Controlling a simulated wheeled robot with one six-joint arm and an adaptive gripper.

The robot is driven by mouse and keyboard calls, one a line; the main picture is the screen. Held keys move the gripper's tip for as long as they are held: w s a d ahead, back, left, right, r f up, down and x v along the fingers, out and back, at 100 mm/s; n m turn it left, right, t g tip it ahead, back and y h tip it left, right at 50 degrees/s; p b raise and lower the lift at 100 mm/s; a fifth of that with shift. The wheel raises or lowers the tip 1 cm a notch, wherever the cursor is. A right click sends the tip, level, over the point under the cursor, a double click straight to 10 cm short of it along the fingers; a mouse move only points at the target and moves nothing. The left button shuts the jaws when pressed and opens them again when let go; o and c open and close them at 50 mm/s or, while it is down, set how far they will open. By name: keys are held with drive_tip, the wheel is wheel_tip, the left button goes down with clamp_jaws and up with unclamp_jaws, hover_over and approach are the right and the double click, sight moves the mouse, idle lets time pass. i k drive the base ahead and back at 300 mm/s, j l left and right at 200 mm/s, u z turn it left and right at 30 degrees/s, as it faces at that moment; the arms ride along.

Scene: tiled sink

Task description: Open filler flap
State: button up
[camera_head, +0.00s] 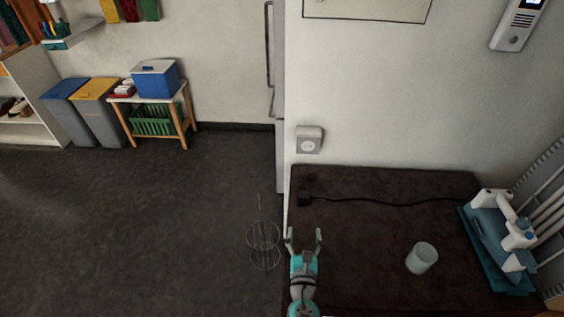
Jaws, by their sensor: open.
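A blue and white appliance that looks like a steam iron (492,228) rests on a blue base (478,257) at the right side of the dark brown worktop (370,225). Its filler flap is too small to tell apart, and I cannot tell whether it is open or shut. My gripper (304,236) is open and empty over the left part of the worktop. It is well to the left of the iron and touches nothing that I can see.
A pale cup (421,258) stands between my gripper and the iron. A black cord (390,203) runs along the back of the worktop to a plug (305,198). A wall socket (308,139) is above. A slatted rack (548,212) stands behind the iron.

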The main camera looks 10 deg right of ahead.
sight(524, 257)
drive_tip(key=k+j, duration=0.75)
drive_tip(key=j, duration=0.25)
